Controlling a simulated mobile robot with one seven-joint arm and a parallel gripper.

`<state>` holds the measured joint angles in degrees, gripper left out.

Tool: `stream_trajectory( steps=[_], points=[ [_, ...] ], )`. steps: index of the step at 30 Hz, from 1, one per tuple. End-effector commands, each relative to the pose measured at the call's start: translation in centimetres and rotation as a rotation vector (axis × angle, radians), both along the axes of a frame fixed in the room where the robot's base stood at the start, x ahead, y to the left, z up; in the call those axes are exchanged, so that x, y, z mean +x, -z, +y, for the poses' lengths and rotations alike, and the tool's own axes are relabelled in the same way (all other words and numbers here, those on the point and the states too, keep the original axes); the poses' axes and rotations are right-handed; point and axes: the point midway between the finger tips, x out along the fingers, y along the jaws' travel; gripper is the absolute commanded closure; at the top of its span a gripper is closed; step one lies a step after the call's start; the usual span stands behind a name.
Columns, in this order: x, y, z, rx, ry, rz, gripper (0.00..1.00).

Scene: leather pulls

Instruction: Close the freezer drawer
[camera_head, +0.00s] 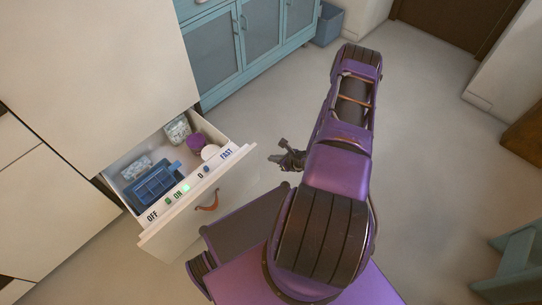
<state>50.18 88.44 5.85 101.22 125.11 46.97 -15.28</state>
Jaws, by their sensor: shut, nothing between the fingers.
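The freezer drawer (178,225) stands pulled out from the pale cabinet at the left. Inside lie a blue tray (155,188), a purple round item (196,142), a white round item (210,153) and clear bags. My gripper (276,159) is shut and empty, to the right of the drawer front and apart from it. My purple arm hides part of the floor behind it.
Blue cabinets (240,45) line the back wall, with a blue bin (328,24) at their right end. A blue-green piece of furniture (518,262) stands at the lower right. The grey floor right of my arm is clear.

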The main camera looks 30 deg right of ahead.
Motion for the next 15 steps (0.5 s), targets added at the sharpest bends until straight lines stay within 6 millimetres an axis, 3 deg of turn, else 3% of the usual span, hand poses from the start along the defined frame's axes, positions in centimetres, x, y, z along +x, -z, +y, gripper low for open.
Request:
stream_trajectory(
  steps=[10, 15],
  points=[
    [5.3, 5.4, 1.6, -0.002, -0.004, 0.001, 1.00],
    [7.8, 5.2, 2.2, -0.002, -0.003, -0.001, 1.00]
  ],
)
